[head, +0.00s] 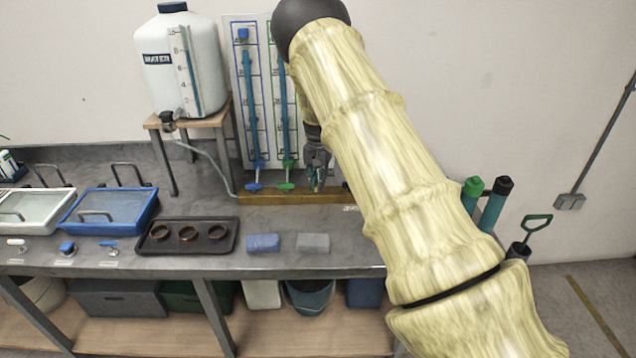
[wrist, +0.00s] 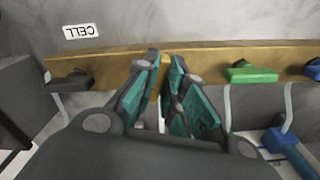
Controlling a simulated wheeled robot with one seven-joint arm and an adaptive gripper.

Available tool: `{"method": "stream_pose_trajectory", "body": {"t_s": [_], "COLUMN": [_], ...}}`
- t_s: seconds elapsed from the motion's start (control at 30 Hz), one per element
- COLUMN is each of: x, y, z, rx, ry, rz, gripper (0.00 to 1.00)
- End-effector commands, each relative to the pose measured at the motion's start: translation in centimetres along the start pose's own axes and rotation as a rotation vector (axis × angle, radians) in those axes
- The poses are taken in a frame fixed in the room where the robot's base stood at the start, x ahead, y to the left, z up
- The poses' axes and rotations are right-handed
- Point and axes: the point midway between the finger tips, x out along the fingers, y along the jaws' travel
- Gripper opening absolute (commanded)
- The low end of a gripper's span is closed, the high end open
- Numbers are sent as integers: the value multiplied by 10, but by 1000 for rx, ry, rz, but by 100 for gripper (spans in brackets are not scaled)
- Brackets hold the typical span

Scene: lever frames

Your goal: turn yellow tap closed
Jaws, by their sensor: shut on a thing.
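My gripper (head: 317,186) is at the wooden rail at the back of the bench, right of the green tap (head: 285,187). In the wrist view my gripper (wrist: 163,64) has its two teal-padded fingers close together, shut on the yellow tap (wrist: 156,86). Only a thin yellow sliver of that tap shows between the fingers, so its handle angle is hidden. In the wrist view the green tap (wrist: 251,72) stands to the right and a black tap (wrist: 70,80) to the left, both apart from the fingers.
A blue tap (head: 254,187) sits left of the green one on the wooden rail (wrist: 205,68). A water tank (head: 182,62) stands on a small table. A dark tray (head: 187,248) with rings and blue and grey blocks lie on the bench front. My arm hides the bench's right part.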

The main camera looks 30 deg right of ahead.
Motion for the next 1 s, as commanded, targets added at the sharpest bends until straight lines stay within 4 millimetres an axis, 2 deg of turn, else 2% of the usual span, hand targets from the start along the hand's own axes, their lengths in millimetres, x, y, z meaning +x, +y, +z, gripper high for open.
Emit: {"method": "stream_pose_trajectory", "body": {"t_s": [0.03, 1.0], "x": [4, 5], "y": [2, -2], "z": [0, -1], "rx": [46, 952], "ry": [-1, -2], "rz": [3, 7], "gripper": [0, 0]}}
